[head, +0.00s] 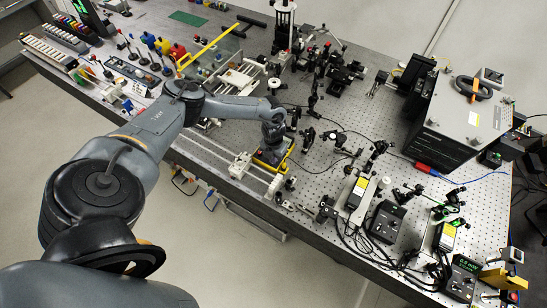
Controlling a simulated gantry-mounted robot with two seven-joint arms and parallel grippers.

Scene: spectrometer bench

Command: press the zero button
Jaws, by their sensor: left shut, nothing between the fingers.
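My left arm reaches in from the lower left over the bench. My left gripper (270,157) points down near the bench's front edge, shut and empty, beside a yellow-edged part. At the far lower right stands a dark meter box (463,276) with a lit green display. A second dark box (386,221) with a small display stands left of it. The zero button is too small to make out on either box. My left gripper is well to the left of both boxes. My right gripper is not in view.
The perforated optical bench (340,104) holds several mounts and posts between the gripper and the boxes. Cables lie around the boxes. A large grey instrument (465,115) stands at the right. Colourful bottles and racks (165,48) crowd the upper left.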

